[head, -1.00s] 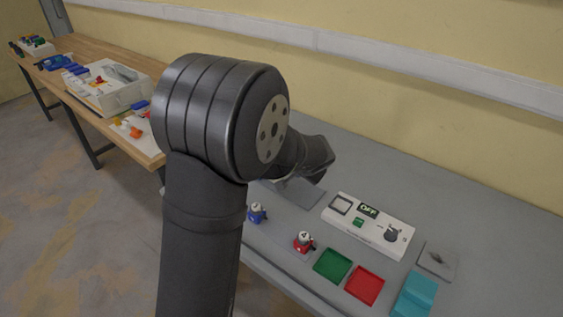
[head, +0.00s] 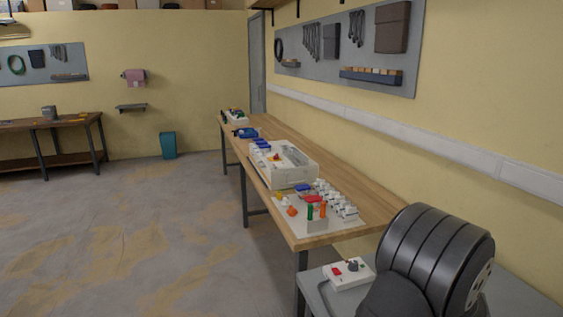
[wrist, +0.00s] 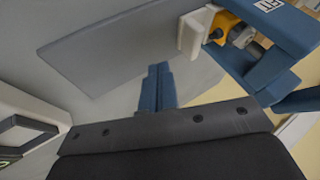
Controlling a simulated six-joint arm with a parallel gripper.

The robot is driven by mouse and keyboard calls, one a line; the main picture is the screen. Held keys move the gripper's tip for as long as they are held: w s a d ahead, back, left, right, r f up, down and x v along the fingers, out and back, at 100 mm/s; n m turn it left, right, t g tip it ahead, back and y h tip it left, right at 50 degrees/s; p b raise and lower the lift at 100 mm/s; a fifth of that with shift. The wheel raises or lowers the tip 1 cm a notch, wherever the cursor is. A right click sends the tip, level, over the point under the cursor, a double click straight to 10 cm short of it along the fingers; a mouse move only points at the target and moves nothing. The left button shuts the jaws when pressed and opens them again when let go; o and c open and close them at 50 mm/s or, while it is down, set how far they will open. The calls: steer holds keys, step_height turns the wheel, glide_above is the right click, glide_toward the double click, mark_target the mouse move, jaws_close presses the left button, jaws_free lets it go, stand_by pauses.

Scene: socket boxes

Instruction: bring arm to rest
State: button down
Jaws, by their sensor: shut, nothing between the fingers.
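My gripper (wrist: 157,88) shows in the wrist view with its two blue-grey fingers together and nothing between them. It is over the grey table, near a flat grey plate (wrist: 110,45). In the head view only my dark arm joint shows at the lower right; the gripper is out of that picture.
In the wrist view, a white box (wrist: 25,125) is at the left, and a blue fixture (wrist: 285,25) with a yellow part is close at the upper right. In the head view, a white control box (head: 348,275) sits beside my arm, and a wooden bench (head: 330,228) holds several parts.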

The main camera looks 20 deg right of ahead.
steer(key=w, duration=0.1)
steer(key=w+f, duration=0.1)
steer(key=w, duration=0.1)
steer(key=shift+w+d+f, duration=0.2)
steer(key=shift+w+d, duration=0.05)
steer(key=shift+d, duration=0.05)
steer(key=shift+w, duration=0.6)
steer(key=c, duration=2.1)
jaws_free()
steer(key=shift+c, duration=0.2)
